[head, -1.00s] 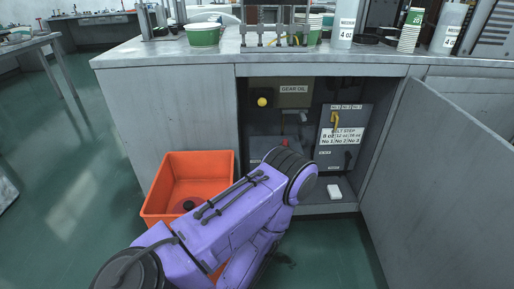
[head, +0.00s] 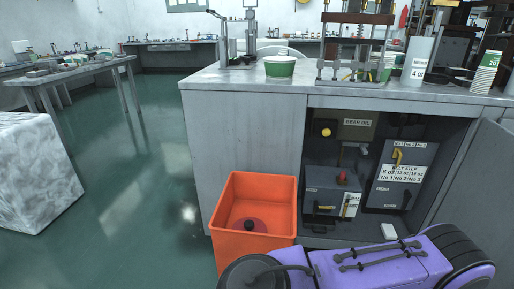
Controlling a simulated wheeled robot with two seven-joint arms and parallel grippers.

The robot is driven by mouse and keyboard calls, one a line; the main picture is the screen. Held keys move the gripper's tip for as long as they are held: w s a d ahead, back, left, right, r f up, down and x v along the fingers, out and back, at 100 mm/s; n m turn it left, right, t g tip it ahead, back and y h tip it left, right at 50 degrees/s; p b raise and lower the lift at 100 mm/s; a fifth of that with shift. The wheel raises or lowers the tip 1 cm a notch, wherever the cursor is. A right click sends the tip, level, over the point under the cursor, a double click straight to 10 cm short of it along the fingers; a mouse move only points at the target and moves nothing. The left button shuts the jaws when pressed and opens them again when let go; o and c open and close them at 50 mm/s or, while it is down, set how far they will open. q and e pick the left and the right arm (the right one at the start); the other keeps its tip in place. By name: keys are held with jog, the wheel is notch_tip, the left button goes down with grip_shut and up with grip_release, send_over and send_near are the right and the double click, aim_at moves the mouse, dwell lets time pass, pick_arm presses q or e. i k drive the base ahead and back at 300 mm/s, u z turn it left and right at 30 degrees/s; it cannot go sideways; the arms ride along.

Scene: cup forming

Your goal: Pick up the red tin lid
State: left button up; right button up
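I cannot clearly make out the red tin lid. A small dark red round patch with a black middle (head: 249,225) shows inside the orange bin (head: 257,188), and I cannot tell if it is the lid. A small red part (head: 342,178) sits on top of a grey box in the open cabinet. A purple arm link of mine crosses the lower right, in front of the cabinet's bottom. Neither gripper shows in the head view.
The open cabinet holds grey boxes (head: 404,177) and a small white block (head: 389,231). Its door (head: 478,190) stands open at the right. The counter (head: 290,80) carries a green-and-white tub (head: 280,67). Green floor is free at the left, beside a pale block (head: 35,170).

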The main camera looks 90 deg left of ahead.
aim_at(248, 224)
jog(key=k, duration=0.5)
jog(key=u, duration=0.7)
